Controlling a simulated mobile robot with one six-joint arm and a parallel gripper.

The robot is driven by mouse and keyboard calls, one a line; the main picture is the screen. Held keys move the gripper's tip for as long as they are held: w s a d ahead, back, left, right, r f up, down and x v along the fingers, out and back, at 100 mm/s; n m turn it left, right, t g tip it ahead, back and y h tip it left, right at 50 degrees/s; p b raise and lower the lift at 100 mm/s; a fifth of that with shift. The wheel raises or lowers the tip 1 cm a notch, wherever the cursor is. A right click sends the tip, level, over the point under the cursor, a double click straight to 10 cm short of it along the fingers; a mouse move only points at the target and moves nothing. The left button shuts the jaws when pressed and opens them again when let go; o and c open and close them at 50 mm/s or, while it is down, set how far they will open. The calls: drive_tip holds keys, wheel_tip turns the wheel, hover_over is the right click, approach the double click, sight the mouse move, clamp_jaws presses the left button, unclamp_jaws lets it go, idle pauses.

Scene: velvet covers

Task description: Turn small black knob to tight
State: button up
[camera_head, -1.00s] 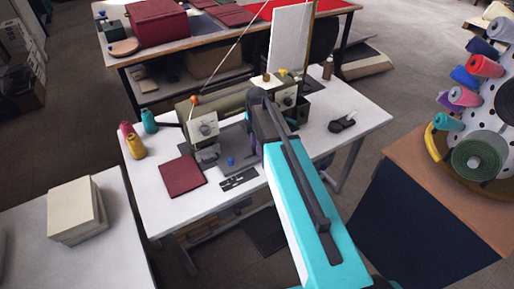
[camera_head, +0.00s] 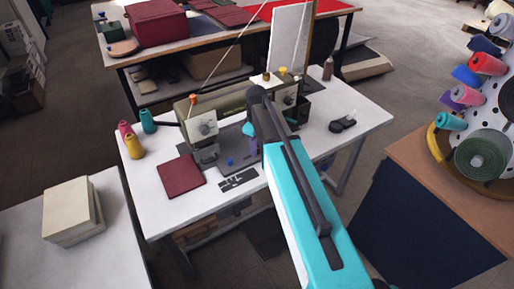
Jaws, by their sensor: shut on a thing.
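The green sewing machine (camera_head: 222,107) stands on the white table (camera_head: 166,218). A pale round dial (camera_head: 207,128) shows on its front at the left, and another (camera_head: 289,97) at the right end. I cannot make out the small black knob; my arm covers part of the machine's front. My gripper (camera_head: 250,132) is at the machine, with only a teal part beside the arm's end showing. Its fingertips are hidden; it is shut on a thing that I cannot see.
Teal, pink and yellow thread cones (camera_head: 135,145) stand at the table's left. A dark red cloth (camera_head: 181,177) and a dark flat plate (camera_head: 239,180) lie in front. A small black item (camera_head: 342,125) lies at the right. A white panel (camera_head: 288,38) rises behind the machine.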

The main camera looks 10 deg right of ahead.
drive_tip(key=m, duration=0.6)
drive_tip(key=shift+m+b, duration=0.3)
drive_tip(key=shift+b, duration=0.05)
idle(0.3)
drive_tip(key=o, duration=1.1)
drive_tip(key=shift+r, duration=0.2)
drive_tip(key=shift+r+b, duration=1.45)
drive_tip(key=shift+r, duration=5.25)
